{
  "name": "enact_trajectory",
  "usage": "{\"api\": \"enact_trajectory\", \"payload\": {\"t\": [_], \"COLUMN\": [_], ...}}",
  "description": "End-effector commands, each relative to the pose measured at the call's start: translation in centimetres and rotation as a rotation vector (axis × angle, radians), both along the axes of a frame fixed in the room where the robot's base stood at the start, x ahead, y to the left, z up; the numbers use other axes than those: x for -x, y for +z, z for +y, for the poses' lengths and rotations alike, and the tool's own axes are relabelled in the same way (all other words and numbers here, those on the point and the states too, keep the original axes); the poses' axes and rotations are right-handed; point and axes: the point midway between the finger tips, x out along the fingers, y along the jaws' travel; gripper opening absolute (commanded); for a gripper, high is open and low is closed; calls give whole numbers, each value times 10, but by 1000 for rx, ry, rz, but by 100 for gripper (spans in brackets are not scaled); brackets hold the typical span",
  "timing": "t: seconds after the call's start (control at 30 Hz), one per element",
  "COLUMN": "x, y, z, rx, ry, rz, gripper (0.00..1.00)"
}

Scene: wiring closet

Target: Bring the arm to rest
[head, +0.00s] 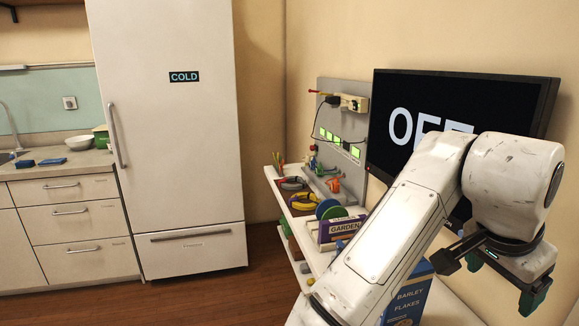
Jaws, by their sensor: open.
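My white arm reaches up from the bottom of the head view and bends at the right, in front of the wall screen. My gripper (492,276) hangs at the lower right with its dark fingers spread apart. Nothing shows between the fingers. The gripper is above and to the right of a blue box marked Barley Flakes (408,302), which my arm partly covers.
A black screen (440,95) reading "OF", partly covered, hangs behind my arm. A shelf unit (283,200) holds cables, tools and a Garden box (341,228). A white fridge (168,130) and a counter (60,165) stand left. The wooden floor (215,290) is clear.

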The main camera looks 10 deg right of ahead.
Motion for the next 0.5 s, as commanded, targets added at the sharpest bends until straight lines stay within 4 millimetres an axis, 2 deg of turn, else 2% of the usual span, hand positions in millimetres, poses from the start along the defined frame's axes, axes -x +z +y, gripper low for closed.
{"api": "enact_trajectory", "payload": {"t": [0.03, 0.2, 0.37, 0.5], "x": [1, -2, -5, -4], "y": [-7, -26, -52, -83], "z": [-10, -34, -47, -51], "rx": [52, 194, 297, 354], "ry": [20, 137, 282, 431], "rz": [4, 9, 44, 93], "gripper": [81, 81, 81, 81]}}
